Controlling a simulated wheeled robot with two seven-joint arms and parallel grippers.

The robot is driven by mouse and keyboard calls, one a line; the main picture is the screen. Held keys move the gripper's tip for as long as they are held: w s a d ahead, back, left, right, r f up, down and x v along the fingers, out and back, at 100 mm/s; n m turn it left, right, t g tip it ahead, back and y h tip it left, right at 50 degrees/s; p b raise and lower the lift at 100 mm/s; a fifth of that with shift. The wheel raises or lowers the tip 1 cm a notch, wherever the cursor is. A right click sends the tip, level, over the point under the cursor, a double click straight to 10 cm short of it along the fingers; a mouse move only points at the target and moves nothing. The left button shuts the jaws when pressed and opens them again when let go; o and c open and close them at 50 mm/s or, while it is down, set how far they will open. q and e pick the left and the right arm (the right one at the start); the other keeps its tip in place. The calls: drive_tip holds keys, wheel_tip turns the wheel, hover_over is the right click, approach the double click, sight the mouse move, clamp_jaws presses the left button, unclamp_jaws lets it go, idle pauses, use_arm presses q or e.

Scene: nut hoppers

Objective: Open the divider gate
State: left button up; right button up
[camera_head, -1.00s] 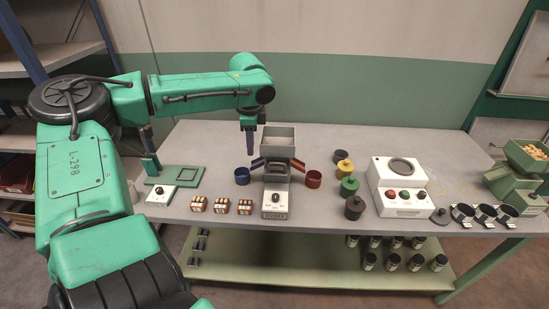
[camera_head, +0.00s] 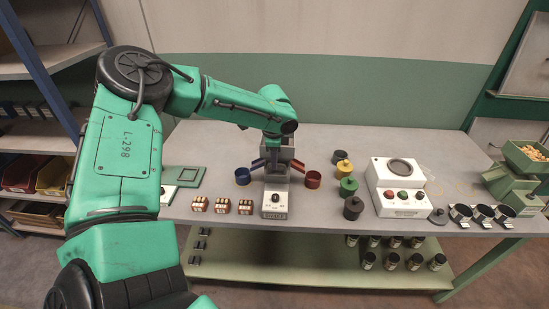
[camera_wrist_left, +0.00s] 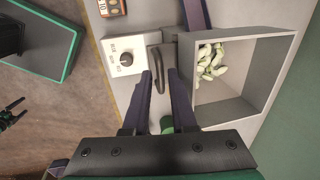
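The divider device (camera_head: 275,190) stands in the middle of the bench, with a white knob panel, a purple chute to the left and a red chute to the right. My left arm covers its top in the head view. The left wrist view shows its grey hopper (camera_wrist_left: 278,75) with pale nuts inside. A dark curved handle (camera_wrist_left: 158,70) stands beside the hopper wall. My left gripper (camera_wrist_left: 161,73) is open, its fingers on either side of the handle; I cannot tell if they touch it. My right gripper (camera_wrist_left: 20,109) appears small at the left edge, fingers apart.
A blue cup (camera_head: 242,176) and a red cup (camera_head: 312,180) flank the device. Small labelled boxes (camera_head: 222,206) stand front left. Coloured containers (camera_head: 347,187) and a white machine (camera_head: 402,188) stand to the right. A green frame (camera_head: 190,177) lies left.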

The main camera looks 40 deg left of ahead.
use_arm(q)
clamp_jaws()
idle(1.4)
